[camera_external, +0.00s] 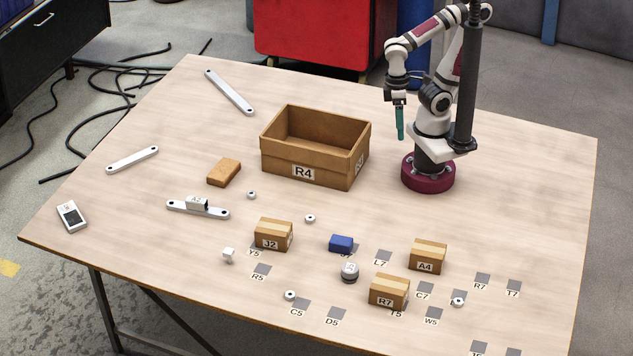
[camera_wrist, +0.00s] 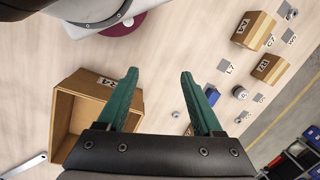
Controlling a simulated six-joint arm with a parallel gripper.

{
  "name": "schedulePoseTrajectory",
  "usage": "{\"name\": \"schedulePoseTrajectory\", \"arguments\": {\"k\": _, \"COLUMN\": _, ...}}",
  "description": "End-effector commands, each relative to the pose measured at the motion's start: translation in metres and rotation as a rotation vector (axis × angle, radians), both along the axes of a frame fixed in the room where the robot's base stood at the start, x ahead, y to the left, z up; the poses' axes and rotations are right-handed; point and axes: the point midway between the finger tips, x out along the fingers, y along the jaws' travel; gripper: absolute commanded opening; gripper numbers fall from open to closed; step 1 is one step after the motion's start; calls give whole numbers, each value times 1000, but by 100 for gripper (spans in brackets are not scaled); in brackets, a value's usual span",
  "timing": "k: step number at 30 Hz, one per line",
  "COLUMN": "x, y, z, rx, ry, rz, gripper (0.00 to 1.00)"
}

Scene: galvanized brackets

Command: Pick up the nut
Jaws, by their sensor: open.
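Several small white pieces with dark holes, which look like nuts, lie apart on the table: one near the orange-brown block (camera_external: 252,195), one in the middle (camera_external: 310,218), one near the front (camera_external: 290,295) and one at the right (camera_external: 458,301). I cannot tell which one is meant. A small pale piece, likely one of these, shows in the wrist view (camera_wrist: 176,114). My gripper (camera_external: 400,137) hangs high above the table, right of the open box and away from these pieces. In the wrist view its green fingers (camera_wrist: 159,75) are apart and nothing is between them.
An open cardboard box labelled R4 (camera_external: 304,174) stands mid-table. Small boxes J2 (camera_external: 273,235), A4 (camera_external: 428,257) and R7 (camera_external: 389,292), a blue block (camera_external: 341,243) and a grey domed piece (camera_external: 349,272) stand towards the front. A bracket (camera_external: 198,209) lies at left.

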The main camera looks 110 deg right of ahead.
Motion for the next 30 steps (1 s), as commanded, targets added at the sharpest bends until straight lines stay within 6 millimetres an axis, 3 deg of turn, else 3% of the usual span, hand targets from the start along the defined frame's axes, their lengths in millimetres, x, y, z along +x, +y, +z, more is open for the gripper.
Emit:
{"name": "schedulePoseTrajectory", "arguments": {"k": 2, "x": 34, "y": -2, "z": 8, "rx": -15, "ry": -16, "rz": 157, "gripper": 68}}
{"name": "schedulePoseTrajectory", "arguments": {"k": 5, "x": 110, "y": -6, "z": 10, "rx": -48, "ry": -57, "rz": 521, "gripper": 68}}
{"name": "schedulePoseTrajectory", "arguments": {"k": 6, "x": 143, "y": -6, "z": 5, "rx": -61, "ry": -74, "rz": 676, "gripper": 68}}
{"name": "schedulePoseTrajectory", "arguments": {"k": 9, "x": 212, "y": -4, "z": -19, "rx": -88, "ry": -102, "rz": 1025, "gripper": 68}}
{"name": "schedulePoseTrajectory", "arguments": {"k": 12, "x": 257, "y": -1, "z": -44, "rx": -104, "ry": -117, "rz": 1274, "gripper": 68}}
{"name": "schedulePoseTrajectory", "arguments": {"k": 16, "x": 280, "y": 0, "z": -64, "rx": -112, "ry": -125, "rz": 1415, "gripper": 68}}
{"name": "schedulePoseTrajectory", "arguments": {"k": 24, "x": 280, "y": 0, "z": -136, "rx": -110, "ry": -122, "rz": 1425, "gripper": 68}}
{"name": "schedulePoseTrajectory", "arguments": {"k": 30, "x": 279, "y": 0, "z": -167, "rx": -111, "ry": -125, "rz": 1422, "gripper": 68}}
